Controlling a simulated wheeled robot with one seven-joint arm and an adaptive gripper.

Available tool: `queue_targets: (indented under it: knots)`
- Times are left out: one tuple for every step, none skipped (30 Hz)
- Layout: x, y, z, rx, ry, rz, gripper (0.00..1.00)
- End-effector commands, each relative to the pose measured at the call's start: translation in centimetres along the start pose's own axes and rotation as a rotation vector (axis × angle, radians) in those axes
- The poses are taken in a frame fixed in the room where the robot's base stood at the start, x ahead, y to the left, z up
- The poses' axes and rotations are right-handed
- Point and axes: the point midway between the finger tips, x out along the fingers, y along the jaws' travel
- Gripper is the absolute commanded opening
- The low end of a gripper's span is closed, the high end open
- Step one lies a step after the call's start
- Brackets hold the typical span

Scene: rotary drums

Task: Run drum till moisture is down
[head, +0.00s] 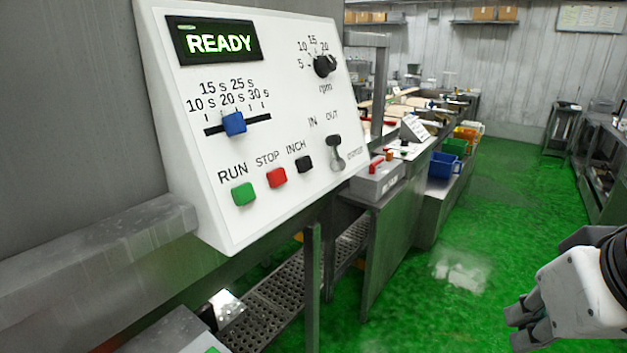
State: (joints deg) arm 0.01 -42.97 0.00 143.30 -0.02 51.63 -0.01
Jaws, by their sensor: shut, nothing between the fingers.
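A white control panel (215,140) fills the left half of the head view. Its display (218,43) reads READY in green. A blue slider (234,122) sits around the 20 s mark on a scale from 10 to 30 s. A black rpm knob (325,66) is at the upper right. Below are the green RUN button (243,194), red STOP button (277,177) and black INCH button (305,164). A lever (335,150) sits under the IN and OUT labels. My gripper (518,328) is shut and empty at the lower right, apart from the panel. No drum or moisture reading is recognisable.
A grey box with a red handle (377,181) stands on a metal bench right of the panel. A blue bin (444,165) and a green bin (456,147) are beyond. A perforated metal step (285,290) lies below. The green floor (480,230) is largely open.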

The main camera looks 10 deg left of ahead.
Motion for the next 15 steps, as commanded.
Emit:
queue_targets:
  knots:
    - [0.0,0.0,0.0,0.0,0.0,0.0,0.0]
    - [0.0,0.0,0.0,0.0,0.0,0.0,0.0]
    - [0.0,0.0,0.0,0.0,0.0,0.0,0.0]
    - [0.0,0.0,0.0,0.0,0.0,0.0,0.0]
    - [0.0,0.0,0.0,0.0,0.0,0.0,0.0]
    - [0.0,0.0,0.0,0.0,0.0,0.0,0.0]
    - [0.0,0.0,0.0,-0.001,0.0,0.0,0.0]
    - [0.0,-0.1,-0.1,-0.004,0.001,0.001,0.0]
    - [-0.1,-0.3,-0.5,-0.013,0.003,0.002,0.0]
    - [-0.1,-0.5,-0.9,-0.024,0.005,0.004,0.0]
    - [-0.1,-0.8,-1.4,-0.04,0.007,0.006,0.0]
    - [-0.2,-1.5,-2.4,-0.068,0.015,0.01,0.0]
    - [-0.3,-2.1,-3.4,-0.094,0.021,0.012,0.0]
    - [-0.3,-3.0,-4.4,-0.123,0.028,0.013,0.0]
    - [-0.3,-4.4,-5.9,-0.169,0.043,0.013,0.0]
